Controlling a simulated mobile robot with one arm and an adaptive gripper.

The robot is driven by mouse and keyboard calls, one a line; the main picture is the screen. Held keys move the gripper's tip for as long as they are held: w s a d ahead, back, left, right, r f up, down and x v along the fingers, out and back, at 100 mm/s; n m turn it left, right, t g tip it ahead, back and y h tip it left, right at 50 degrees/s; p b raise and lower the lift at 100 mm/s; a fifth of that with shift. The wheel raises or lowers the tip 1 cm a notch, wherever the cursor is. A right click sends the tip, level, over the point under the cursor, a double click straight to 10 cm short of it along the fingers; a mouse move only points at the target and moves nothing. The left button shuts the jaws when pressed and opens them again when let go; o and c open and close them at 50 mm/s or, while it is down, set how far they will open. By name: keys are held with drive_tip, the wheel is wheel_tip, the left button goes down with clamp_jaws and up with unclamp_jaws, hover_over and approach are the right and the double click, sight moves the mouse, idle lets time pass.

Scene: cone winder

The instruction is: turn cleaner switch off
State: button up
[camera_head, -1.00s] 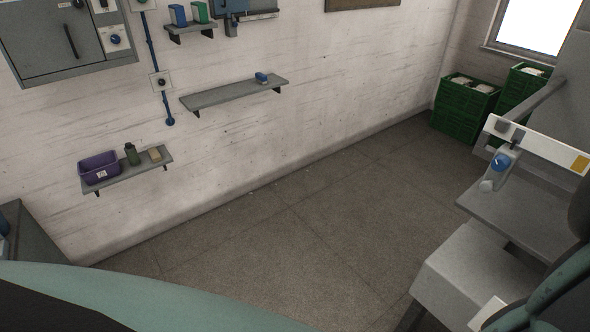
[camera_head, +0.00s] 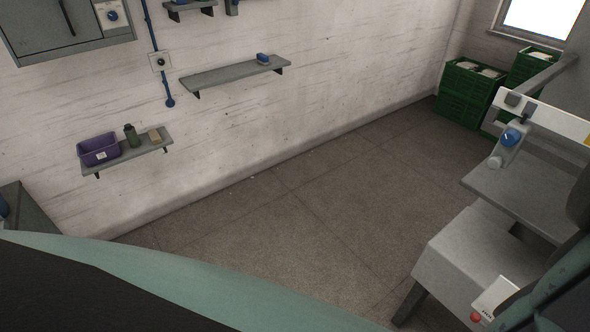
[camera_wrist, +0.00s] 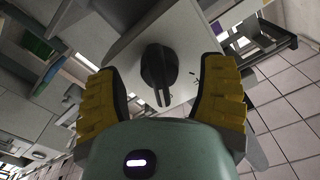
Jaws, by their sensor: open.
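In the wrist view a black rotary knob (camera_wrist: 158,68) with a pointed handle sits on a pale plate (camera_wrist: 188,38). It looks like the switch, but I cannot read its label or confirm its setting. My gripper (camera_wrist: 166,66) is open, with its yellow ribbed fingers on either side of the knob and gaps between. I cannot tell how far the fingertips are from the plate. In the head view my gripper is not visible. A white box (camera_head: 497,297) with a red button (camera_head: 475,317) is partly behind my arm at the lower right.
A grey machine (camera_head: 460,260) with a blue knob (camera_head: 511,137) stands at the right. Green crates (camera_head: 466,95) stand in the far corner. The middle floor (camera_head: 290,220) is clear.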

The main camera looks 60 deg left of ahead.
drive_tip(key=shift+w+a, duration=0.1)
drive_tip(key=shift+w, duration=0.4)
drive_tip(key=shift+o, duration=0.3)
clamp_jaws()
